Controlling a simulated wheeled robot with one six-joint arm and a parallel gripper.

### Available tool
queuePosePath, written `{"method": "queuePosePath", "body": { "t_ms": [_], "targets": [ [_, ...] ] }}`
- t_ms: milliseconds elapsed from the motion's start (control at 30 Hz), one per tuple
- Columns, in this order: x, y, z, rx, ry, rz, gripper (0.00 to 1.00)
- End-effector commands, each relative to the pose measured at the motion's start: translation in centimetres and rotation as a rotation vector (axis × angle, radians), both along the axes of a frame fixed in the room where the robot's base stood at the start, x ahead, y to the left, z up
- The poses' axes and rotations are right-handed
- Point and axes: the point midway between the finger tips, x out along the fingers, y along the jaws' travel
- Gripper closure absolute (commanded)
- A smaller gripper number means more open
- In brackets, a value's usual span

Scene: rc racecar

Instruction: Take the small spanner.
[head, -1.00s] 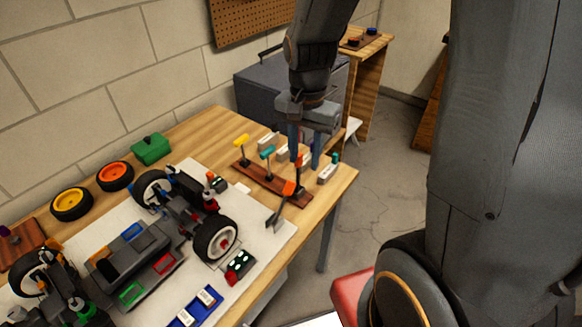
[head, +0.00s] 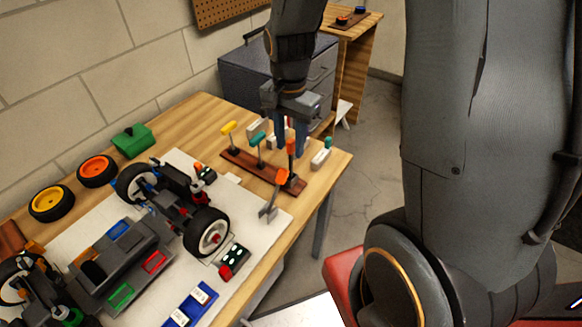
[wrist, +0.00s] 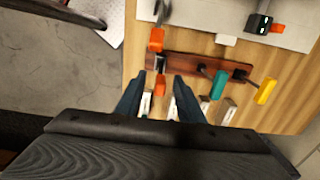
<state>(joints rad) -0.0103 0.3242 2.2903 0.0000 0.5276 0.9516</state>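A brown wooden rack (head: 235,160) on the table holds upright tools with yellow (head: 228,128), teal (head: 257,138) and orange (head: 291,147) handles. A grey spanner with an orange handle (head: 281,177) is at the rack's near end, its head over the white mat; it also shows in the wrist view (wrist: 156,40). I cannot tell which tool is the small spanner. My gripper (head: 291,150) points down at the rack's right end. Its fingers are apart, with the upright orange handle (wrist: 159,85) seen between their tips (wrist: 157,82). No contact is clear. The handle's lower part is hard to make out.
A partly built car (head: 175,205) stands on the white mat (head: 262,228). Several small pale blocks (head: 320,160) stand behind the rack, close to the fingers. Two wheels (head: 97,171) and a green box (head: 132,141) lie at the left. The table's right edge is near.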

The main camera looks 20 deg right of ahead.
Motion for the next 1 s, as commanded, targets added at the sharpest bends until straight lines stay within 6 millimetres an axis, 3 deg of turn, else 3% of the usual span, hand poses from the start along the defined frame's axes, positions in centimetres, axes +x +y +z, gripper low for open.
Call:
{"method": "queuePosePath", "body": {
  "t_ms": [500, 867, 1000],
  "targets": [
    [0.3, -0.4, -5.0, 0.0, 0.003, -0.002, 0.66],
    [0.4, -0.4, -5.7, 0.001, -0.001, -0.001, 0.66],
    [0.4, -0.4, -5.7, 0.001, -0.001, -0.001, 0.88]
  ]
}}
